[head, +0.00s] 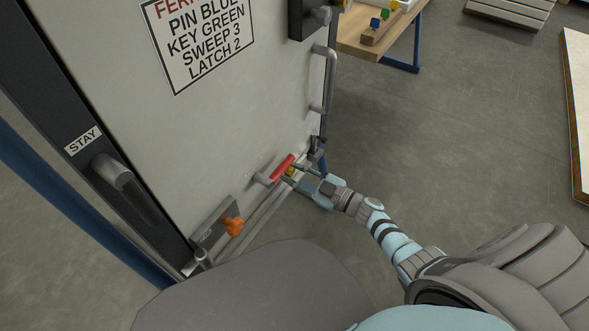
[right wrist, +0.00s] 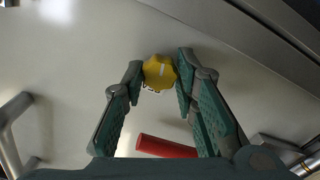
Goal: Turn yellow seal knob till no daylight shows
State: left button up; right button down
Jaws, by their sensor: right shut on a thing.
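The yellow seal knob (right wrist: 159,73) sits low on the grey door panel (head: 200,130). In the right wrist view it lies between my right gripper's fingertips (right wrist: 160,80), which are shut on it from both sides. A pale line marks its face. In the head view only a small part of the yellow knob (head: 291,171) shows, beside a red handle (head: 282,167), and my right gripper (head: 298,176) covers the rest. The red handle also shows in the right wrist view (right wrist: 166,147), between the fingers and clear of the knob. My left gripper is not in view.
An orange knob (head: 233,225) is on a plate at the door's lower left. A grey bar handle (head: 322,80) stands out on the door's right side. A wooden table (head: 375,40) with coloured blocks stands behind. Open floor lies to the right.

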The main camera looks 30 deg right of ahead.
jog(key=c, duration=1.3)
grip_release()
jog(key=v, duration=1.2)
jog(key=shift+d, duration=0.1)
jog(key=shift+w, duration=0.1)
